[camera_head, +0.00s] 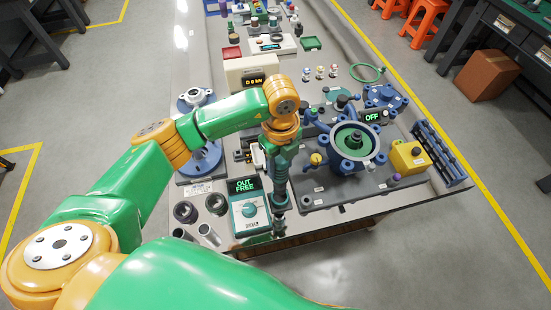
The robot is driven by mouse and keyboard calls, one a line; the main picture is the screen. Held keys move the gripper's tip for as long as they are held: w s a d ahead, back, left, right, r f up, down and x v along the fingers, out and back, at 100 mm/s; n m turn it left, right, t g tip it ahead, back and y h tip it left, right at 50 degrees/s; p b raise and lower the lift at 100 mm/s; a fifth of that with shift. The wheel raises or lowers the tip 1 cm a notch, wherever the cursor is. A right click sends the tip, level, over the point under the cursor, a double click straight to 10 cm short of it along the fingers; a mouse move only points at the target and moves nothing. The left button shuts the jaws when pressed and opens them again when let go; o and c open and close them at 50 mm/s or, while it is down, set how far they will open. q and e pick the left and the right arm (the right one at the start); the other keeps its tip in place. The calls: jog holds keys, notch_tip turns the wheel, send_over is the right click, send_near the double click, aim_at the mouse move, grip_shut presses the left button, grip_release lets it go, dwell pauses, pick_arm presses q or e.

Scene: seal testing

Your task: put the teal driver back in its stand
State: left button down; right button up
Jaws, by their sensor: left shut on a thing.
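My left arm comes in from the left and bends down at an orange wrist. My left gripper (276,146) points down over the near part of the bench, its fingers largely hidden by the wrist. It is shut on the teal driver (280,168), which hangs roughly upright with its dark lower end (279,198) low over the bench. Just left of the driver is a teal and white box (248,212) with a display reading "OUT FREE" and a round teal knob; it may be the driver's stand. Whether the driver's tip touches anything is unclear. My right gripper is not in view.
Right of the driver, a plate carries a blue flanged housing (353,143) with a green centre, and a yellow box (407,157). Dark rings (186,212) and metal cylinders (209,235) stand left of the teal box. A blue rack (440,155) lines the right edge.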

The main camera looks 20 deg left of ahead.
pick_arm(q)
jog(key=n, duration=0.2)
jog(key=f+n, duration=0.1)
jog(key=n, duration=0.2)
jog(key=shift+w+f, duration=0.1)
jog(key=shift+w, duration=0.05)
jog(key=n, duration=0.2)
jog(key=shift+f+n, duration=0.3)
jog(key=shift+n, duration=0.1)
notch_tip(320, 180, down, 4)
jog(key=b, duration=0.3)
jog(key=shift+w+f+b, duration=0.1)
jog(key=shift+f+b, duration=0.1)
jog(key=shift+b, duration=0.2)
jog(key=shift+r, duration=0.1)
jog(key=shift+f+b, duration=0.3)
jog(key=shift+f, duration=0.3)
jog(key=shift+f+b, duration=0.5)
jog(key=shift+f, duration=0.25)
